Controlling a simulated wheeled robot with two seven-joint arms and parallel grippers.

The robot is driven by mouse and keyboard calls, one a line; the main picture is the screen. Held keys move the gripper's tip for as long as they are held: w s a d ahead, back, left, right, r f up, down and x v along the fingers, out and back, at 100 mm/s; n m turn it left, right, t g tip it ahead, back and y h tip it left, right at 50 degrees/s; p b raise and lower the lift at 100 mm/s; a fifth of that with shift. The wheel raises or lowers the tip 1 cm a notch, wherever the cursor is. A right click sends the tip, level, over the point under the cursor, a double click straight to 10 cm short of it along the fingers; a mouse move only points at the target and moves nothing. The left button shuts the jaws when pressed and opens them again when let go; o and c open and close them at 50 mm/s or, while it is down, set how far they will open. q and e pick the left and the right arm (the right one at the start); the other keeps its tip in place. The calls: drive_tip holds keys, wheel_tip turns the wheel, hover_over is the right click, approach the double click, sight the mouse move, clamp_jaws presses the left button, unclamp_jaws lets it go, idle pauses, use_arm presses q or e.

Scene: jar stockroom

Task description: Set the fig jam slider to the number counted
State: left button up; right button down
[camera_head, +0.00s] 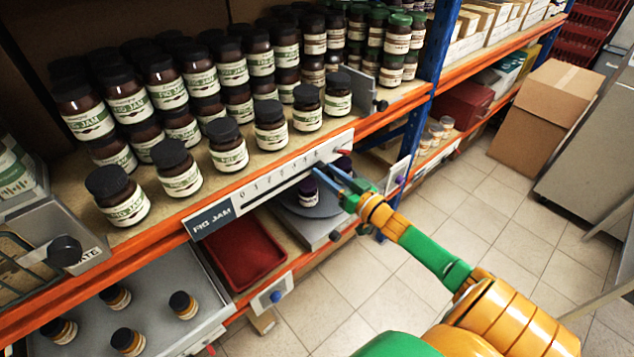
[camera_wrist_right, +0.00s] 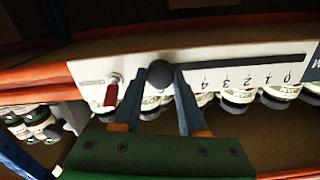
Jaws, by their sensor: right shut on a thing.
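The fig jam slider panel (camera_head: 268,186) is a white strip on the shelf's front edge, with a dark FIG JAM label (camera_head: 212,218) at its left end. In the right wrist view the panel (camera_wrist_right: 225,58) shows marks from 0 to 4. The dark round slider knob (camera_wrist_right: 160,73) sits beyond the 4; I cannot read the number at it. My right gripper (camera_head: 322,178) is shut on this knob, its blue fingers (camera_wrist_right: 158,88) on either side. Fig jam jars (camera_head: 230,146) with black lids stand in rows on the shelf above. My left gripper is not in view.
A red lever (camera_wrist_right: 112,91) is on the panel beside the knob. Below are a red tray (camera_head: 236,258) and a grey scale with a round plate (camera_head: 318,208). Green-lidded jars (camera_head: 398,35) stand behind a divider. A cardboard box (camera_head: 545,105) stands on the tiled floor.

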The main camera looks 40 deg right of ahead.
drive_tip(key=shift+d, duration=0.4)
drive_tip(key=shift+a+r, duration=0.15)
drive_tip(key=shift+a, duration=0.05)
drive_tip(key=c, duration=0.6)
unclamp_jaws()
drive_tip(key=shift+d, duration=0.1)
drive_tip(key=shift+c, duration=0.2)
drive_tip(key=shift+o, duration=1)
drive_tip(key=shift+d, duration=0.2)
drive_tip(key=shift+a, duration=0.1)
